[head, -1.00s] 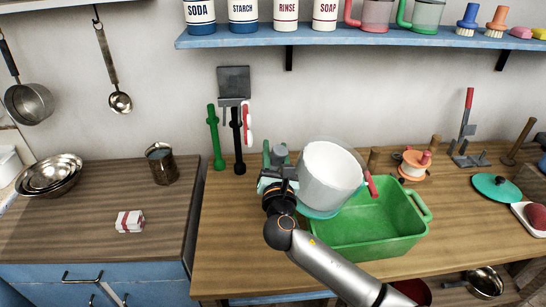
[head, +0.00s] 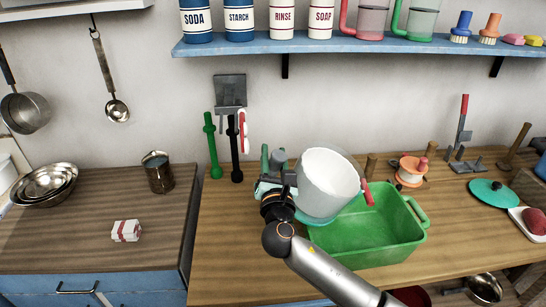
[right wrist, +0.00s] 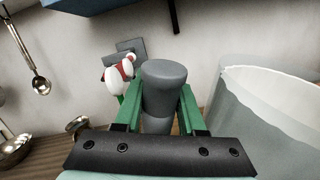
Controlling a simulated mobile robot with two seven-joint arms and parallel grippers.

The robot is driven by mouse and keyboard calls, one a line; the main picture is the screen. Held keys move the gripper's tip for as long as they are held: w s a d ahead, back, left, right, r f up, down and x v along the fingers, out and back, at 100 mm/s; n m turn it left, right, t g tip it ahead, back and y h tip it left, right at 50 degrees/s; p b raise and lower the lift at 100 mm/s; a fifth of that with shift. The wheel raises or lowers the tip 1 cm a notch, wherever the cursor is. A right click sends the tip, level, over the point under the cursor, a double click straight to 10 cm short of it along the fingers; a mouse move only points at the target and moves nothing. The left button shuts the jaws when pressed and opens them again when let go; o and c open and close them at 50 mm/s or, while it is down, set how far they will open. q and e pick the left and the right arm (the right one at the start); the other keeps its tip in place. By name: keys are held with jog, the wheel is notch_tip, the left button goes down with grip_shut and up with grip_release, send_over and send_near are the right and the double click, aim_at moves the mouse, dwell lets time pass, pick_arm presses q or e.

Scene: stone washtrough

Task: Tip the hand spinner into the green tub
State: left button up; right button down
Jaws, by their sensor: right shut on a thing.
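The hand spinner is a pale translucent drum (head: 316,200) with a white inside, tilted with its mouth up and toward me. It is held over the back left part of the green tub (head: 372,247). My right gripper (head: 277,168) is left of the drum. In the right wrist view its green fingers (right wrist: 160,108) are shut on a grey knob-like grip (right wrist: 165,80), with the drum wall (right wrist: 250,112) close on the right. A red bar (head: 367,193) shows at the drum's right side. The drum hides part of the tub's back left. My left gripper is not in view.
An orange reel (head: 411,170) and a teal lid (head: 494,192) lie right of the tub. Green and black handled tools (head: 235,145) stand behind my gripper. A blue shelf (head: 290,42) is above.

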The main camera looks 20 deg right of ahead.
jog(key=shift+s+d+r+m+t+h+b, duration=0.15)
jog(key=shift+s+d+r+m+h+b, duration=0.15)
jog(key=shift+r+m, duration=0.3)
jog(key=shift+s+d+r+m+t+h+b, duration=0.2)
jog(key=shift+s+d+r+m, duration=0.15)
jog(key=shift+r, duration=0.4)
jog(key=shift+w, duration=0.15)
jog(key=s+d+r+m+b, duration=0.1)
jog(key=r+m+h, duration=0.1)
jog(key=shift+s+d+m+t+b, duration=0.25)
jog(key=shift+s+d+m+b, duration=0.1)
jog(key=shift+d, duration=0.05)
dwell(0.6)
jog(key=shift+s+d+r+m+h+b, duration=0.3)
jog(key=shift+s+d+r+m, duration=0.2)
jog(key=shift+d+r+m, duration=0.15)
jog(key=shift+s+d+r+m+h+b, duration=0.25)
jog(key=shift+s+d+r+m, duration=0.25)
jog(key=shift+r+m, duration=0.25)
